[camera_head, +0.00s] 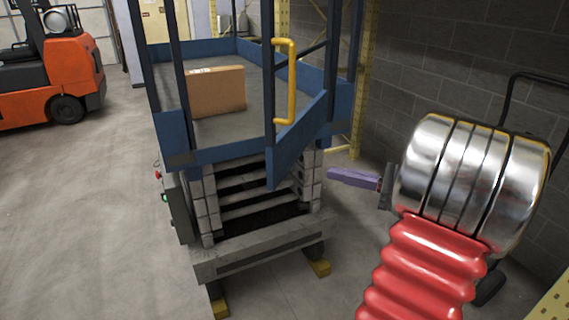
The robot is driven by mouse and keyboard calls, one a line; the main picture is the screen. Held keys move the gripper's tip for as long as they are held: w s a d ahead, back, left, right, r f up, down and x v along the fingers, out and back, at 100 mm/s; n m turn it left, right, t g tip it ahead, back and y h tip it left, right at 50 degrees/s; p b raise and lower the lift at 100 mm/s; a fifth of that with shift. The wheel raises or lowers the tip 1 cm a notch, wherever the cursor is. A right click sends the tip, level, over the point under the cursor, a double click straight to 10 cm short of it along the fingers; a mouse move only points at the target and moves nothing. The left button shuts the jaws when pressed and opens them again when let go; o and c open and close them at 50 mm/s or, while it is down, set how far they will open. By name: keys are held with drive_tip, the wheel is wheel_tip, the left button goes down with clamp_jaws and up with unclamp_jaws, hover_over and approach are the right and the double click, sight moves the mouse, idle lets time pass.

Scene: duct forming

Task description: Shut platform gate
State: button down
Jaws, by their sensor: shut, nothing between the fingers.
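The platform gate (297,140) is a blue kick board with dark rails and a yellow handle (291,82) on a blue lift platform (200,157). The gate stands open, angled outward towards me from the platform's right side. Its free end hangs past the platform's front edge. My gripper (340,175), with purple fingers, is shut and empty. It is to the right of the gate's lower board and looks apart from it. The gate's hinge side is hard to make out among the rails.
A cardboard box (217,91) sits on the platform deck. An orange forklift (52,70) stands at the left. A block wall (440,60) and a dark tubular frame (513,95) are at the right. The floor at the left is clear.

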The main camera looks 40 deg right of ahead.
sight(274, 160)
idle(0.3)
drive_tip(key=x, duration=1.4)
drive_tip(key=shift+a, duration=0.2)
drive_tip(key=shift+d, duration=0.1)
